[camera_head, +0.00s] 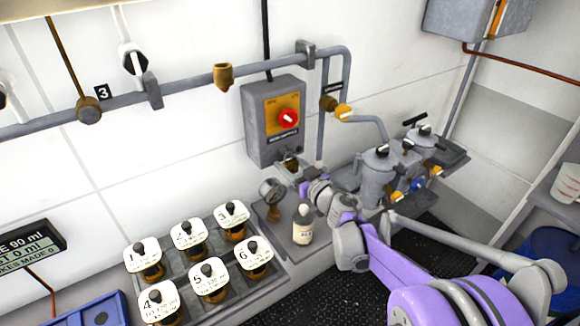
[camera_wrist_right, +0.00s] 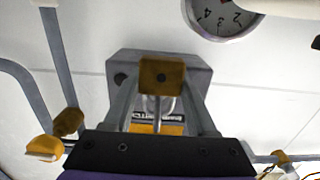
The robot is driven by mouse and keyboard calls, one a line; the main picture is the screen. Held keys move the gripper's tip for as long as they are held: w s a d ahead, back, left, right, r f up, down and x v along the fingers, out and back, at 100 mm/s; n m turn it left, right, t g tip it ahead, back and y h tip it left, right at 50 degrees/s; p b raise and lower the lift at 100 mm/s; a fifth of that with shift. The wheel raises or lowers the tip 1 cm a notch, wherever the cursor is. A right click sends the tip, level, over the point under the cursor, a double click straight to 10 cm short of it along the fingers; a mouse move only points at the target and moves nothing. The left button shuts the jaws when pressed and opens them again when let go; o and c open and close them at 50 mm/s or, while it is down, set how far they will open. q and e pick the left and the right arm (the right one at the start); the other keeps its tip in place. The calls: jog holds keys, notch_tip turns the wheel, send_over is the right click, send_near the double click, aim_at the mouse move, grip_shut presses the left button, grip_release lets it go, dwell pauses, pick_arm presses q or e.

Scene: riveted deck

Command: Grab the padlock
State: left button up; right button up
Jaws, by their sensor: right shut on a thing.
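The brass padlock (camera_head: 291,161) is at the bottom edge of the grey switch box (camera_head: 268,135) with the red knob. In the right wrist view the padlock (camera_wrist_right: 160,76) sits between the two grey fingertips, its shackle pointing toward the box. My right gripper (camera_head: 296,170) reaches it from below right and is shut on it; in the wrist view the gripper (camera_wrist_right: 162,80) hides part of the box. I cannot tell whether the shackle is still hooked to the box. My left gripper is out of view.
A pressure gauge (camera_head: 270,190) and a small white bottle (camera_head: 303,224) stand close to my right wrist. Several numbered jars (camera_head: 208,282) sit in a grey rack at lower left. Grey canisters (camera_head: 379,175) with taps stand on the right shelf. A pipe runs along the wall.

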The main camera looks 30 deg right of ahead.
grip_shut()
